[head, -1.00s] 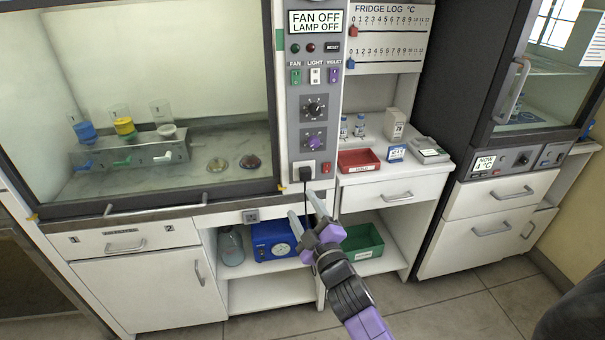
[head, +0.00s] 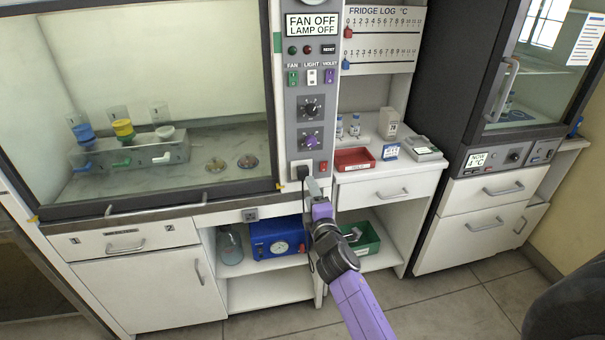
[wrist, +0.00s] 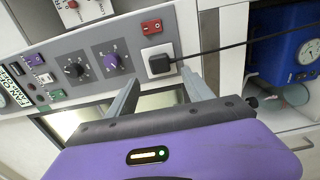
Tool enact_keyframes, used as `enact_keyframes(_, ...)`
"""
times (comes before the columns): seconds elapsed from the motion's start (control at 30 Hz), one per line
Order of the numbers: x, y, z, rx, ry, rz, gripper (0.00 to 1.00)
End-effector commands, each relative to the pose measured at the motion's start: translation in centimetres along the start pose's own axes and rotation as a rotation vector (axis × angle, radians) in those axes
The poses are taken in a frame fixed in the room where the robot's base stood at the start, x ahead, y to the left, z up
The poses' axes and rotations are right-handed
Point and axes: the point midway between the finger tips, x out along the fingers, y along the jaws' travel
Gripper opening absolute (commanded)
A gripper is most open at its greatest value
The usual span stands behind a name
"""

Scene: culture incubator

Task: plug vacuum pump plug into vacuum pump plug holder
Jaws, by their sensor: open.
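The black plug (wrist: 160,65) sits in a white wall socket (wrist: 157,51) low on the grey control panel. A thin black cord runs from it. In the head view, the plug (head: 303,173) is just left of and above my gripper (head: 313,190). In the wrist view, my gripper (wrist: 161,77) is open, its two fingers pointing at the socket with the plug between their lines, near the tips. No hold on the plug shows. A small grey square fitting (head: 250,215) is on the hood's front edge; I cannot tell whether it is the plug holder.
The blue vacuum pump (head: 278,240) and a glass flask (head: 230,246) stand on the shelf below. A green bin (head: 361,242) is right of the pump, partly behind my arm. A red switch (wrist: 151,26) is beside the socket. A red tray (head: 354,160) stands on the counter.

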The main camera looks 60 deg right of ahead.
Motion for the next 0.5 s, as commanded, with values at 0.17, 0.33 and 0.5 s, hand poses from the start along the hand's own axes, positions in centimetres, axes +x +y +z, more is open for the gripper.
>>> enact_keyframes(0.17,1.7,0.1,0.0,0.002,-0.001,0.001,0.60)
enact_keyframes(0.33,4.0,0.1,0.0,0.002,-0.001,0.001,0.60)
enact_keyframes(0.5,6.2,0.0,0.0,0.001,0.000,0.001,0.60)
